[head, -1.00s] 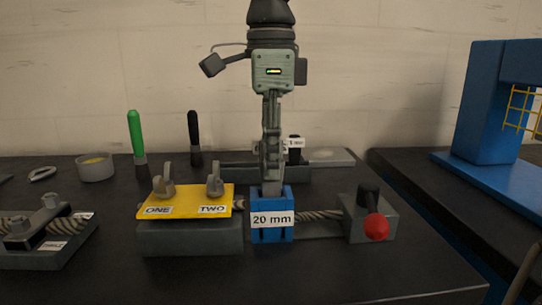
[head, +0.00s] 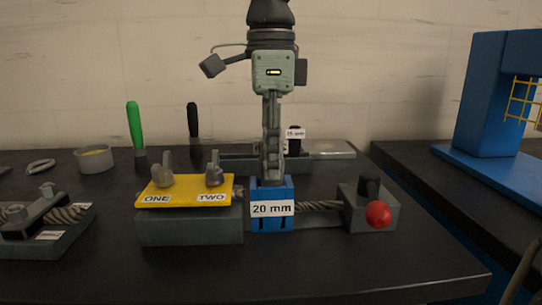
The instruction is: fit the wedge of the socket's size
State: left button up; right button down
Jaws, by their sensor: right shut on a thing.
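The blue socket (head: 272,222) stands on the bench with a white label reading 20 mm. My right gripper (head: 272,170) comes straight down from above, its fingers shut at the top of the socket. The wedge in its fingers is mostly hidden by the fingers and the socket, so I cannot tell how deep it sits. A small dark piece with a white label (head: 295,133) stands behind the gripper on a grey rack (head: 327,150); its label is too small to read surely. My left gripper is out of view.
A yellow plate (head: 185,190) marked ONE and TWO lies on a grey block left of the socket. A wire rope runs from the socket to a grey clamp with a red knob (head: 378,214). Green (head: 135,125) and black (head: 193,120) handled tools stand behind. The front bench is clear.

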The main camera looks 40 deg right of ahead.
jog(key=shift+f+b, duration=0.4)
jog(key=shift+f, duration=0.15)
jog(key=c, duration=1.4)
grip_release()
jog(key=shift+o, duration=0.2)
notch_tip(320, 180, up, 12)
jog(key=shift+r, duration=0.1)
